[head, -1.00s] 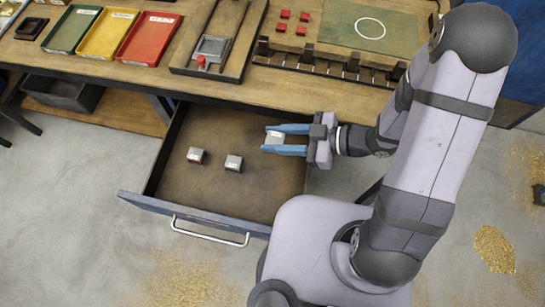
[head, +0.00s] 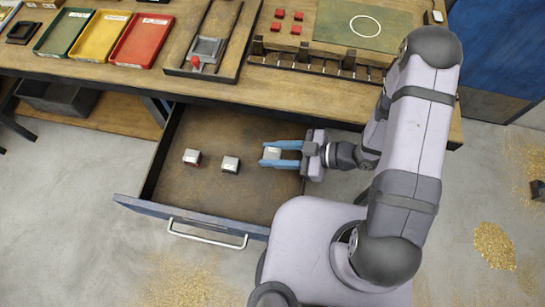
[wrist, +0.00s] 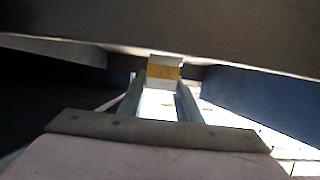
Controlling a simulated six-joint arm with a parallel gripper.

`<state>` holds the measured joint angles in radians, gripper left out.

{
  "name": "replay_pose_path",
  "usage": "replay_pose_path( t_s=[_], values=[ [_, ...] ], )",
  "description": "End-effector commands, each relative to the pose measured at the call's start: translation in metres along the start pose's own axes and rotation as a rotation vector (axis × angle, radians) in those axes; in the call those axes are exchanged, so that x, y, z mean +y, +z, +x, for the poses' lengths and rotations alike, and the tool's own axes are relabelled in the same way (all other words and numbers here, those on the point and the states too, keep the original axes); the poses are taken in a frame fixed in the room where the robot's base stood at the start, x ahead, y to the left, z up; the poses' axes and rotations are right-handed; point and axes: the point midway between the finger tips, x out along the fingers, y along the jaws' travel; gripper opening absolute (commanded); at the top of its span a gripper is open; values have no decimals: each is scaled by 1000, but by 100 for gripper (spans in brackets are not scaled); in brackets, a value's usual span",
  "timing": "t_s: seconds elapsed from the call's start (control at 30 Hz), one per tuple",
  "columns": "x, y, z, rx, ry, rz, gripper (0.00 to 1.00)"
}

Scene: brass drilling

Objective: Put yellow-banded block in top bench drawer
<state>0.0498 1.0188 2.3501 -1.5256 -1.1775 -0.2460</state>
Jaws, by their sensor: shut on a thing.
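My gripper (head: 283,154) has blue fingers closed on a small silvery block, the yellow-banded block (head: 271,153). In the wrist view the same block (wrist: 164,71) shows a yellow band between the fingertips. In the head view the gripper and block are over the right part of the open bench drawer (head: 180,203). I cannot tell whether the block touches the drawer floor. Two other silvery blocks sit in the drawer: one with a reddish band (head: 192,157) to the left and one with a dark lower part (head: 231,164) nearer the gripper.
The wooden bench top (head: 200,87) runs above the drawer's back. On it stand green, yellow and red trays (head: 143,40), a clamp fixture (head: 205,52) and a green mat (head: 362,24) beside several red blocks. The front of the drawer floor is clear.

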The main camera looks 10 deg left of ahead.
Motion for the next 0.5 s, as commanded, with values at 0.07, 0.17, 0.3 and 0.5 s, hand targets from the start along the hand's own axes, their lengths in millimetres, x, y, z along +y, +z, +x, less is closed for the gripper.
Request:
replay_pose_path(
  t_s=[0.07, 0.17, 0.3, 0.5],
  values=[
    [-1, 8, 4, 3, -1, 2, 0],
    [0, 18, 8, 3, -1, 2, 0],
    [-1, 28, 12, 3, -1, 0, 0],
    [0, 30, 13, 3, 0, -2, 0]
  ],
)
